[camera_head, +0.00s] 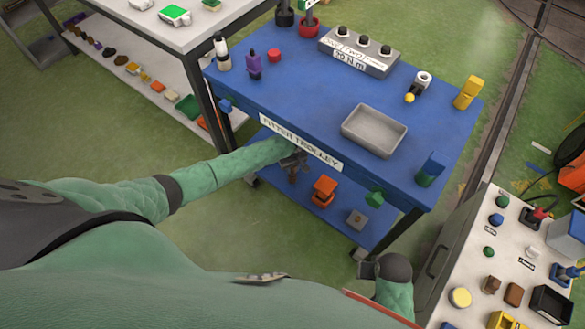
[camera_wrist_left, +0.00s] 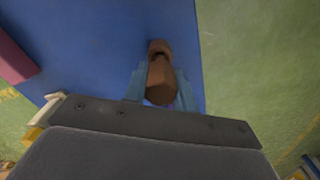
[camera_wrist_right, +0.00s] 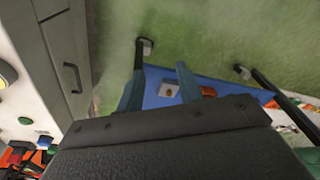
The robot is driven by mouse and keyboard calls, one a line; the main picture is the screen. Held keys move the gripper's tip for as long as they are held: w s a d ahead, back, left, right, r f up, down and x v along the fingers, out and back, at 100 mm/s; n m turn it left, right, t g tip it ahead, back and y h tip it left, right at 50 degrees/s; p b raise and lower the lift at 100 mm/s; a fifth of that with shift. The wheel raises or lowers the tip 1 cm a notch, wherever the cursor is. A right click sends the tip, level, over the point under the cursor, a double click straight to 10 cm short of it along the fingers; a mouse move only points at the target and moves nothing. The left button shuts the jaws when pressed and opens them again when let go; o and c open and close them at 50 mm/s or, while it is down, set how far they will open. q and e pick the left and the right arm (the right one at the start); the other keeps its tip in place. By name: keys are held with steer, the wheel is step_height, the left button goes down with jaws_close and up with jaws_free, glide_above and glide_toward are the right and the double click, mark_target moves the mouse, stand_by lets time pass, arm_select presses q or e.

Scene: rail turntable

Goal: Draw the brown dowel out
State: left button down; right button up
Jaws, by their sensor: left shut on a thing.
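The brown dowel (camera_wrist_left: 160,82) shows in the left wrist view between the two light blue fingers of my left gripper (camera_wrist_left: 158,88), which is shut on it. A darker brown part with a shadowed recess (camera_wrist_left: 158,47) is at its far end; I cannot tell whether the dowel still sits in it. In the head view my left gripper (camera_head: 294,160) is at the lower blue shelf (camera_head: 334,229), beneath the trolley's front edge, and the dowel is not clear there. My right gripper (camera_wrist_right: 158,92) is open and empty in the right wrist view, with its fingers apart.
The blue trolley top (camera_head: 300,95) overhangs the lower shelf. An orange block (camera_head: 324,187), a grey block with a hole (camera_head: 357,219) and a green piece (camera_head: 374,198) are right of my left gripper. A grey tray (camera_head: 374,131) stands above. A control cabinet (camera_head: 470,262) is at right.

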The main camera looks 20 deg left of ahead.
arm_select(q)
steer(key=shift+r, duration=0.3)
steer(key=shift+r+p, duration=0.15)
steer(key=shift+p, duration=0.3)
steer(key=shift+r+p, duration=0.4)
steer(key=shift+p, duration=0.05)
steer(key=shift+r, duration=0.2)
steer(key=shift+r+p, duration=0.3)
steer(key=shift+p, duration=0.25)
steer(key=shift+r, duration=0.2)
arm_select(e)
step_height(320, 180, down, 13)
steer(key=s+d, duration=0.1)
steer(key=s, duration=0.1)
steer(key=shift+d+f, duration=0.15)
steer(key=shift+f, duration=0.05)
stand_by(0.6)
